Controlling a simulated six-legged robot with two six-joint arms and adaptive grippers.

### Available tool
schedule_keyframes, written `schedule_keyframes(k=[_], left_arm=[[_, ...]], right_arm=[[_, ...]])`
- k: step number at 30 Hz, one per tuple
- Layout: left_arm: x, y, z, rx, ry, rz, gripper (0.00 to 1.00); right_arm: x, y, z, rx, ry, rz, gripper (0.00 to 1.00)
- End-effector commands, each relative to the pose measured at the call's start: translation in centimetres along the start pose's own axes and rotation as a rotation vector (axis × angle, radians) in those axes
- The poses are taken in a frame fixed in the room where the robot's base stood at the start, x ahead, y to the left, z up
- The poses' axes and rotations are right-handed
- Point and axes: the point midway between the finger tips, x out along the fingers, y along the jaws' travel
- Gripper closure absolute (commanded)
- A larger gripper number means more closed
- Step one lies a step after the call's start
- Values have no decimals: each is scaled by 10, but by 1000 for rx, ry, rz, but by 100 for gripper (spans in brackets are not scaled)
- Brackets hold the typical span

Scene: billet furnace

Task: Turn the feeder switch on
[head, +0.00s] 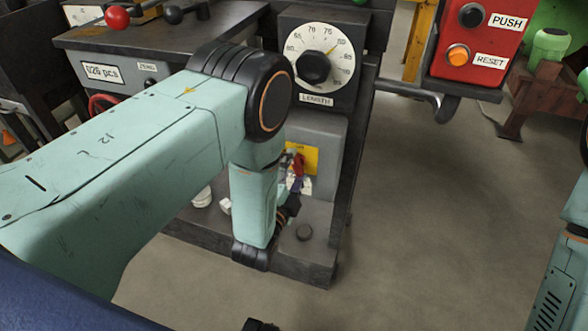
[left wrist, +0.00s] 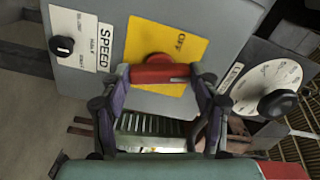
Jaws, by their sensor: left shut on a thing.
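The feeder switch is a red rotary handle (left wrist: 160,73) on a yellow plate (left wrist: 193,48) marked OFF, set in a grey box. In the head view, the yellow plate (head: 311,157) shows below the length dial, and the handle (head: 297,166) is partly hidden by my left gripper (head: 297,184). In the left wrist view, the two fingers of my left gripper (left wrist: 160,80) are shut on the red handle, one at each end. The handle lies across the picture, below the OFF lettering. My right gripper is out of view; part of its arm shows at the right edge.
A length dial (head: 340,47) stands above the grey box (head: 328,135). A speed knob (left wrist: 63,47) sits beside the switch. A red PUSH/RESET box (head: 470,65) is at the upper right. The floor to the right of the machine is clear.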

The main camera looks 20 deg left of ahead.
Motion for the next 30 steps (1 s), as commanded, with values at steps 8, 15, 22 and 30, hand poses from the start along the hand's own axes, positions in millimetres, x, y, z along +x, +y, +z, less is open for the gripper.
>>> schedule_keyframes(k=[8, 15, 22, 30], left_arm=[[0, 0, 0, 192, -1, -1, 69], [0, 0, 0, 288, -1, -1, 69], [0, -1, 0, 325, -1, -2, 69], [0, -1, 0, 330, -2, -2, 69]], right_arm=[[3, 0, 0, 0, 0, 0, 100], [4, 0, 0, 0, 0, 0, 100], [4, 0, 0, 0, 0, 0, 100], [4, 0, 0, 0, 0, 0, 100]])
